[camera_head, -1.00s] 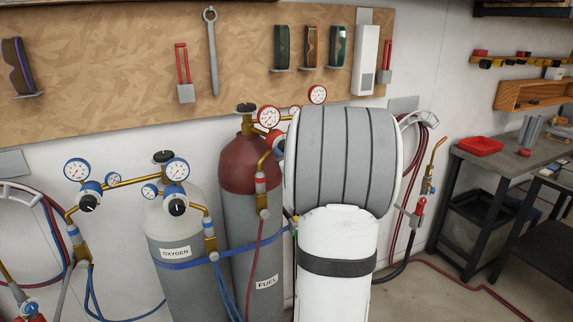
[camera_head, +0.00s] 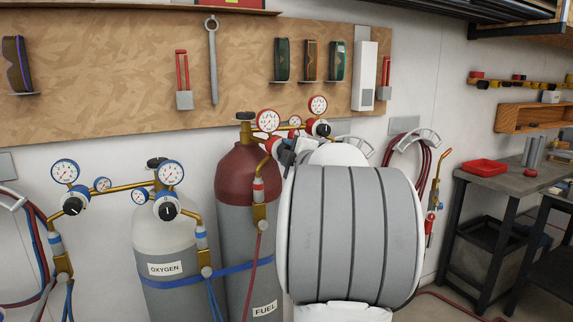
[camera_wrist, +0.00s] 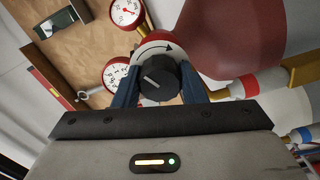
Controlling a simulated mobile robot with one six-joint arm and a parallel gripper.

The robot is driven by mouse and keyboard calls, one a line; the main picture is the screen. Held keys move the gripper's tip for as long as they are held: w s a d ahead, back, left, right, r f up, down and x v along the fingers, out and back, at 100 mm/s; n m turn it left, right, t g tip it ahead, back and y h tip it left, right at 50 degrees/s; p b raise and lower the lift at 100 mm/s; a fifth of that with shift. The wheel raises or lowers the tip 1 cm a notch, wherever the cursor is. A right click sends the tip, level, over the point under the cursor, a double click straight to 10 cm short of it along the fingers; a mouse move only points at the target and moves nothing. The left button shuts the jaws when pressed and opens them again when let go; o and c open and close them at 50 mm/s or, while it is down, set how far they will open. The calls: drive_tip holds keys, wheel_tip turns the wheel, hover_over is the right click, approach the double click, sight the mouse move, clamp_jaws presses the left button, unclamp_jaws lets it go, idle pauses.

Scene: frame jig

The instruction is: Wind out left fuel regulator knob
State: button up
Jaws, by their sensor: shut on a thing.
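The left fuel regulator knob (camera_wrist: 158,77) is black and round with a pale pointer line, in front of a red-and-white collar with a curved arrow. In the wrist view my gripper (camera_wrist: 158,73) has its dark blue fingers on either side of the knob, shut on it. The fuel cylinder has a dark red top and a grey body.
The oxygen cylinder (camera_head: 168,236) stands to the left, with blue-rimmed gauges. The right fuel regulator knob (camera_head: 323,128) is close by at the right. A pegboard (camera_head: 120,65) is behind. Fuel gauges (camera_wrist: 126,11) are close to the fingers. A workbench (camera_head: 500,170) stands at far right.

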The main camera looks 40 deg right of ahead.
drive_tip(key=n+b, duration=0.4)
drive_tip(key=n, duration=0.1)
drive_tip(key=shift+f+n, duration=0.2)
drive_tip(key=shift+n, duration=0.1)
drive_tip(key=shift+r+n+b, duration=0.1)
drive_tip(key=shift+n+b, duration=1.4)
drive_tip(key=shift+n, duration=0.7)
drive_tip(key=o, duration=1)
drive_tip(key=shift+r, duration=0.1)
drive_tip(key=v, duration=0.7)
drive_tip(key=shift+s+a, duration=0.15)
drive_tip(key=shift+s, duration=0.2)
